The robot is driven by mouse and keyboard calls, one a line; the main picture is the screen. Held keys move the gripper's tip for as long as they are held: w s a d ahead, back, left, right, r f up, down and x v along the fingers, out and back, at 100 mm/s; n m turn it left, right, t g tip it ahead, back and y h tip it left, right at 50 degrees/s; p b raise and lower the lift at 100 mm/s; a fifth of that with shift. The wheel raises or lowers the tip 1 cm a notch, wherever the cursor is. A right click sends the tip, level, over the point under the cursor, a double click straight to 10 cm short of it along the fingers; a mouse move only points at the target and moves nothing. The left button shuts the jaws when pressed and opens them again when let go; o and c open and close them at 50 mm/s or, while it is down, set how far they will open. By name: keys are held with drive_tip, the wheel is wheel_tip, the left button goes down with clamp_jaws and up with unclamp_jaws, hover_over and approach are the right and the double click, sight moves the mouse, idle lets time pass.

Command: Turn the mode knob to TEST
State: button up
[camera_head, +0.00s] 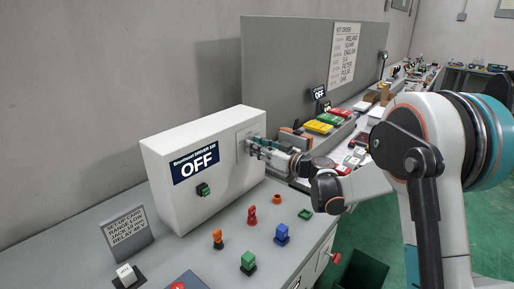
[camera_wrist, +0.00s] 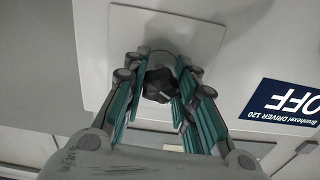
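The dark knob (camera_wrist: 160,85) sits on a pale square plate (camera_wrist: 190,35) in the wrist view. The plate also shows on the right side of the white cabinet (camera_head: 155,165) in the head view, where my gripper (camera_head: 252,146) hides the knob. My gripper (camera_wrist: 160,78) reaches straight at the plate, with its teal-padded fingers on either side of the knob. I cannot tell whether the pads touch it. No TEST mark is readable around the knob. The cabinet's dark display (camera_head: 195,161) reads OFF.
A green switch (camera_head: 203,189) is under the display. A sign (camera_head: 126,231) stands at the bench's left. Red (camera_head: 252,215), orange (camera_head: 217,239), blue (camera_head: 282,235) and green (camera_head: 248,262) pieces stand on the bench (camera_head: 190,255) before the cabinet. A grey partition (camera_head: 290,60) rises behind.

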drive_tip(key=shift+c, duration=1.2)
drive_tip(key=shift+m, duration=0.4)
drive_tip(key=m, duration=0.4)
drive_tip(key=shift+m, duration=0.3)
drive_tip(key=m, duration=1.2)
drive_tip(key=shift+m, duration=0.3)
drive_tip(key=m, duration=0.5)
drive_tip(key=shift+m, duration=0.4)
